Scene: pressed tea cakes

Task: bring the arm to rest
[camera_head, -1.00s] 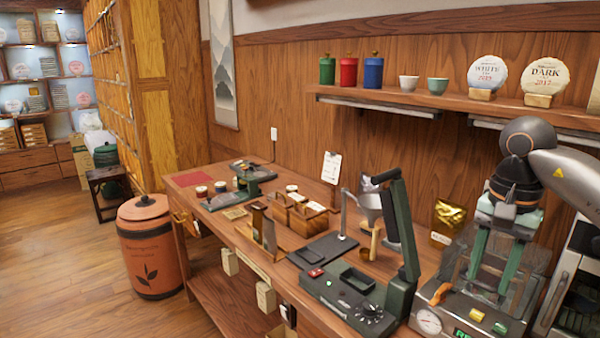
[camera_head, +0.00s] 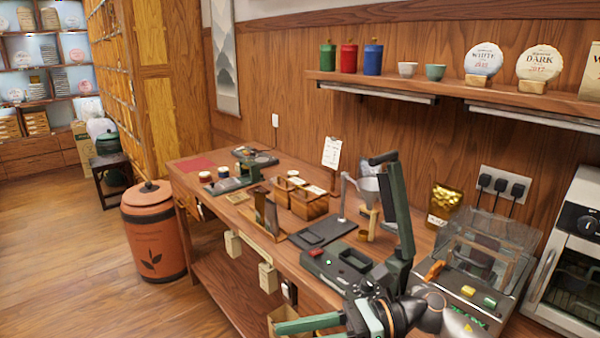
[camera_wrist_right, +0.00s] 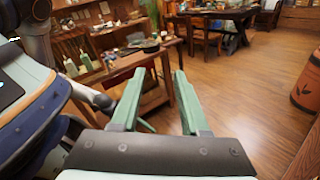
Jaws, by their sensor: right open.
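My right gripper (camera_head: 283,320) is low at the bottom of the head view, in front of the workbench's front edge. Its green fingers point left and are apart with nothing between them. The right wrist view also shows the two green fingers (camera_wrist_right: 160,75) open and empty, with wooden floor and furniture beyond. My right arm comes in from the lower right and hides part of the bench front. My left gripper is in neither view.
An orange bin (camera_head: 153,235) stands left of the bench. Open floor (camera_head: 80,240) lies at the left.

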